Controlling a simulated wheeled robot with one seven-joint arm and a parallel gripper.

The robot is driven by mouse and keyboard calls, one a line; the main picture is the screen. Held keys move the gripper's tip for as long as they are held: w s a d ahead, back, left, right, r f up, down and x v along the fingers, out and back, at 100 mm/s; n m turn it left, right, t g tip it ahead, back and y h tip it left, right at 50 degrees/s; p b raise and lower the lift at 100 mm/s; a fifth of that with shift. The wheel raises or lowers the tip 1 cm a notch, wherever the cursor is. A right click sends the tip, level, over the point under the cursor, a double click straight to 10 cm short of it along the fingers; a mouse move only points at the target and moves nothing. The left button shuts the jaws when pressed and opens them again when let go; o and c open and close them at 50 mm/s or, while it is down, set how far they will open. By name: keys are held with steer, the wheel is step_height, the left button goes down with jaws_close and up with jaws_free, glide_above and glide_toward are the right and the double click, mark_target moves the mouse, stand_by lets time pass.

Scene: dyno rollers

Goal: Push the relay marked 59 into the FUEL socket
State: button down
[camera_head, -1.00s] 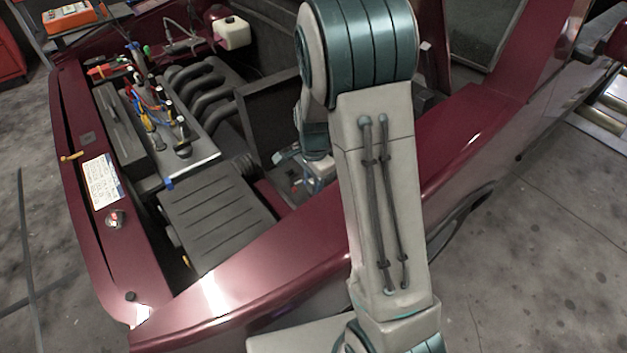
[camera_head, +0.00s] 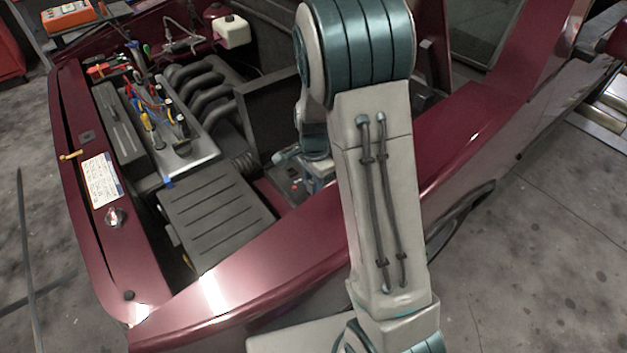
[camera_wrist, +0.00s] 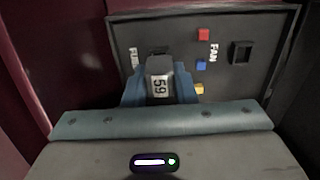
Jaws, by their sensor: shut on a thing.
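The relay marked 59 (camera_wrist: 159,82) is a dark block with a white number label, seen in the wrist view. My gripper (camera_wrist: 160,92) has blue fingers on both sides of it and is shut on it. The fuse panel (camera_wrist: 222,30) is a dark box behind the relay. The word FUEL stands at its left, beside a dark socket (camera_wrist: 157,50) partly hidden behind the relay. Whether the relay touches that socket I cannot tell. In the head view, my gripper (camera_head: 318,178) is low in the engine bay, mostly behind my arm.
On the panel, the FAN label stands beside an empty square socket (camera_wrist: 241,52). Red, blue and yellow small blocks (camera_wrist: 201,66) line its middle. Dark red body walls are close on the left. In the head view, a ribbed black box (camera_head: 215,222) lies left of my gripper.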

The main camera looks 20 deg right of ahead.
steer(key=shift+f+b, duration=0.4)
steer(key=shift+f, duration=0.2)
stand_by(0.6)
steer(key=c, duration=1.1)
jaws_free()
steer(key=shift+r, duration=0.1)
step_height(320, 180, up, 14)
steer(key=s+r+n+t+p, duration=0.1)
steer(key=s+r+n, duration=0.2)
steer(key=s+n, duration=0.3)
steer(key=s+r+n+t+p, duration=0.1)
steer(key=s+r+n, duration=0.3)
steer(key=s, duration=0.9)
steer(key=n+p, duration=0.1)
steer(key=n, duration=0.2)
steer(key=shift+s+r+t, duration=0.25)
steer(key=shift+r+t, duration=0.05)
steer(key=shift+t, duration=0.1)
